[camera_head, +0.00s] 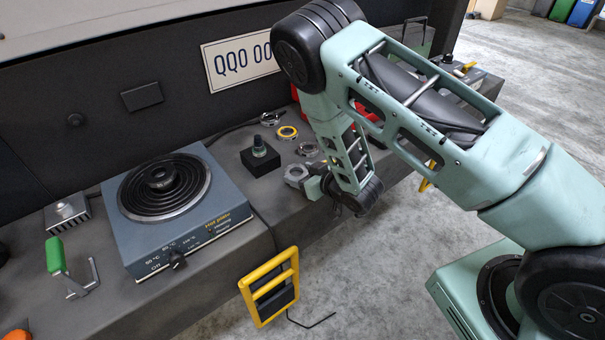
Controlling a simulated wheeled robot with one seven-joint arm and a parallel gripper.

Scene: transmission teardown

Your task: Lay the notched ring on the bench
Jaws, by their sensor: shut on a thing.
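My gripper (312,184) is low over the front right part of the bench (225,168), beyond the hot plate. It is shut on a grey metal ring with an uneven outline, which looks like the notched ring (296,173). The ring is at the left side of the gripper, and the fingers hide part of it. I cannot tell whether the ring touches the bench top.
A black block with a knob-like part (260,158) stands left of the gripper. The hot plate (215,222) fills the bench's middle.

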